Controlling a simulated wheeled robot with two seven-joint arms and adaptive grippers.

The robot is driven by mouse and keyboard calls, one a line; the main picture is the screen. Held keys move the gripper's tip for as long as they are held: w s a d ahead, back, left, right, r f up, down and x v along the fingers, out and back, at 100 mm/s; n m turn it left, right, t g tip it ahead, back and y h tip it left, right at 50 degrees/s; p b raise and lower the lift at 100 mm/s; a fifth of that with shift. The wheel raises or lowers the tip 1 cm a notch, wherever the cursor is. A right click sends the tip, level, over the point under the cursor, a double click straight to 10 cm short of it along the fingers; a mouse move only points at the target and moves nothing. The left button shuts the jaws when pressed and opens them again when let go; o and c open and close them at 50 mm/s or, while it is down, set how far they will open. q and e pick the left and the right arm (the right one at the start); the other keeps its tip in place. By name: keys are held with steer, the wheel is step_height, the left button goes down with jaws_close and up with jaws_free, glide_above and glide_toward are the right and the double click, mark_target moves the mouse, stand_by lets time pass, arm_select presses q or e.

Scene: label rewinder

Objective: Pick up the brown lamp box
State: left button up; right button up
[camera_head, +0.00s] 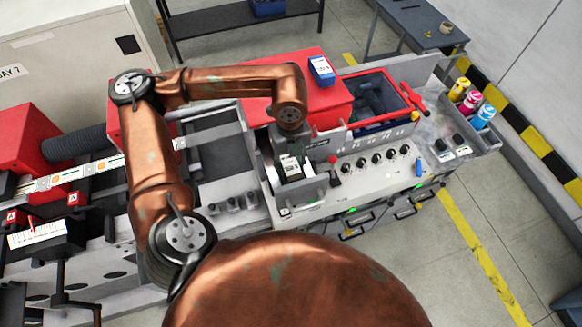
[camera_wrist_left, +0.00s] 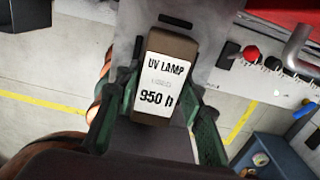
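The brown lamp box (camera_wrist_left: 170,44) stands out in the left wrist view, with a white label reading "UV LAMP" and "950 h". In the head view its white label (camera_head: 290,166) shows below my left wrist, between grey parts on the machine top. My left gripper (camera_wrist_left: 164,105) has its green fingers on either side of the box, close to its sides. I cannot tell whether they press on it. In the head view my left gripper (camera_head: 290,143) is mostly hidden by my own arm. My right gripper is not in view.
A control panel with black knobs (camera_head: 376,160) and a red-topped knob (camera_head: 332,160) lies right of the box. A red cover (camera_head: 318,102) carries a blue-and-white box (camera_head: 321,70). Coloured bottles (camera_head: 470,102) stand in a tray at right. Floor is clear beyond the machine's front.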

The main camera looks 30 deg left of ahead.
arm_select(q)
steer(key=c, duration=0.8)
steer(key=shift+r, duration=0.1)
